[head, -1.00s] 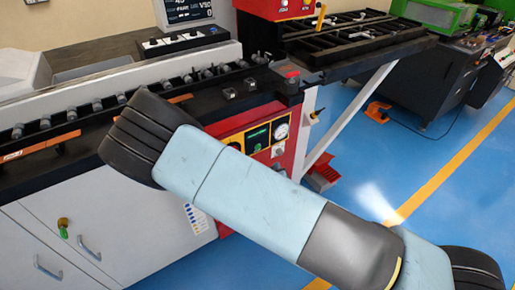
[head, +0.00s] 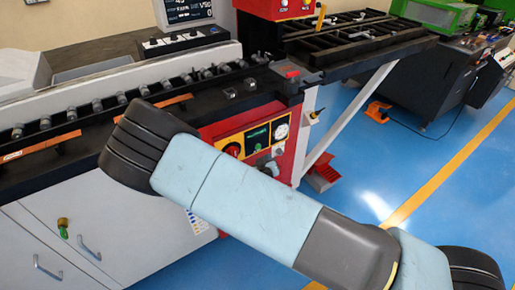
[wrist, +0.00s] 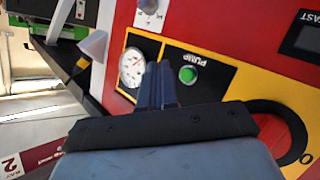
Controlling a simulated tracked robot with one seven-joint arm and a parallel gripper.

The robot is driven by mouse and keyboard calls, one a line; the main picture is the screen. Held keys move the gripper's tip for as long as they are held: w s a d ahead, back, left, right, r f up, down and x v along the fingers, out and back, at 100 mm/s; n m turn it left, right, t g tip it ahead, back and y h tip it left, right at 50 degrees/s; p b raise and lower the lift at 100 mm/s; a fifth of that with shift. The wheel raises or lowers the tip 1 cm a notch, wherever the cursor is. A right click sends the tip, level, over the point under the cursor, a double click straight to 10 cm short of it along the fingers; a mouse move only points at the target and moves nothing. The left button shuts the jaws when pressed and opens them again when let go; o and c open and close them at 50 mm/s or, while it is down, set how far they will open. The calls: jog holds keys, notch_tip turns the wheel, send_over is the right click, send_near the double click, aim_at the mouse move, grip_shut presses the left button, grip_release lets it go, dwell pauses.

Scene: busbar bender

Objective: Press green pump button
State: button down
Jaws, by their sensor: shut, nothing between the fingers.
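The green pump button (wrist: 188,74) sits on a black plate lettered PUMP, upside down in the wrist view. My gripper (wrist: 156,72) is shut and empty. Its fingertips appear just left of the button, between it and the pressure gauge (wrist: 132,67). I cannot tell whether they touch the panel; the button's face is uncovered there. In the head view the red control panel (head: 284,116) shows behind my arm, and the green button is hidden. A grey part, likely of my wrist or gripper, shows in front of the panel below the gauge.
A red rotary switch (wrist: 275,130) on a yellow plate is at the right in the wrist view. White cabinet doors (head: 90,215) are below the bench.

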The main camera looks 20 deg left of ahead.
jog(key=shift+w+a, duration=1.05)
jog(key=shift+a, duration=0.2)
jog(key=shift+w+a, duration=0.5)
jog(key=shift+a, duration=0.15)
dwell(2.2)
jog(key=shift+s+d, duration=0.1)
jog(key=shift+d, duration=0.05)
jog(key=shift+s+d, duration=0.5)
jog(key=shift+d, duration=0.05)
dwell(0.4)
jog(key=shift+s+d, duration=1.6)
jog(key=shift+d, duration=0.3)
